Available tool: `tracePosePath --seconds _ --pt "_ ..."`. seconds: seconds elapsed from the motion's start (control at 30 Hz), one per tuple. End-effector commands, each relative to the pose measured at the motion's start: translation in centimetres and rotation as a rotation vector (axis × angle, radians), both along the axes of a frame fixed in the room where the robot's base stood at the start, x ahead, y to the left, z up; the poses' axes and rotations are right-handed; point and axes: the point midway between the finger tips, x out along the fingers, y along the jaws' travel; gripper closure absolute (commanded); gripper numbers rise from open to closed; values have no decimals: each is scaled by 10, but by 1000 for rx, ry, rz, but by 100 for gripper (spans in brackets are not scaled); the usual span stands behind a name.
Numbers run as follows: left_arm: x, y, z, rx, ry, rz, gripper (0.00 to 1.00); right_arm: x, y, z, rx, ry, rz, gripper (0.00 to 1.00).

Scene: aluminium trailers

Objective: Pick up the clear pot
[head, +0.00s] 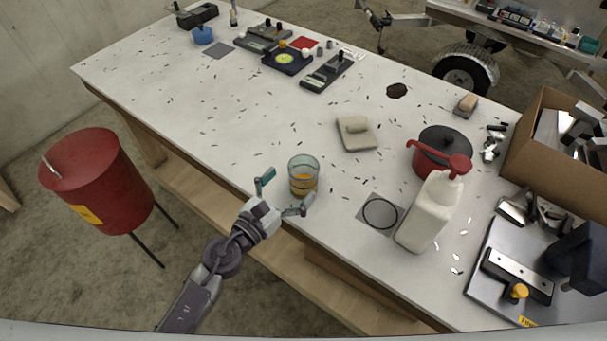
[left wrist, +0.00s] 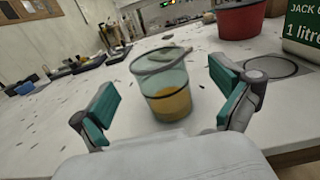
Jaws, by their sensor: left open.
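The clear pot (head: 303,175) stands upright on the white workbench near its front edge, with amber liquid in its lower part. It also shows in the left wrist view (left wrist: 165,85), straight ahead between the fingers. My left gripper (head: 284,192) is open and empty, with its teal-padded fingertips at the near side of the pot. In the left wrist view the two fingers (left wrist: 168,108) stand apart to the left and right of the pot, which sits a little beyond them. My right gripper is not in view.
Right of the pot are a grey square with a black ring (head: 364,221), a white pump bottle (head: 430,212) and a red pot with dark lid (head: 428,165). A folded beige cloth (head: 357,133) lies behind. A red drum (head: 100,185) stands left of the bench (head: 230,110).

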Motion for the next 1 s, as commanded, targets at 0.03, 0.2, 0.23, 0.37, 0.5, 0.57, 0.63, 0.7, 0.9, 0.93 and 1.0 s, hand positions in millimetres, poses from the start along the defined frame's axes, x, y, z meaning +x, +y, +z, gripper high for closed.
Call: tracePosePath --seconds 0.03,0.2,0.23,0.37,0.5,0.57,0.63,0.7,0.9,0.93,1.0 --pt "3 -2 0 -1 -1 0 0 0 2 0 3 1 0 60" --pt "23 -13 -1 -3 -1 1 0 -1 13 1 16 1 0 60" --pt "27 -16 -2 -3 0 1 0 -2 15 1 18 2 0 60" --pt "41 -25 -2 -2 -1 1 0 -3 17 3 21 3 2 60" --pt "45 -28 -3 0 0 1 0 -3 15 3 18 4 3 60" --pt "45 -28 -4 0 0 1 0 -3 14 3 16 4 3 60" --pt "45 -28 -4 0 0 1 0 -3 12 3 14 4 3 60" --pt "45 -28 -4 0 0 1 3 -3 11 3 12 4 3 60" --pt "45 -28 -3 0 0 1 37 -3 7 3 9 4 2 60" --pt "45 -28 -3 0 0 1 42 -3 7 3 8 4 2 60" --pt "45 -28 -3 0 0 1 53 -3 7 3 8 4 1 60"
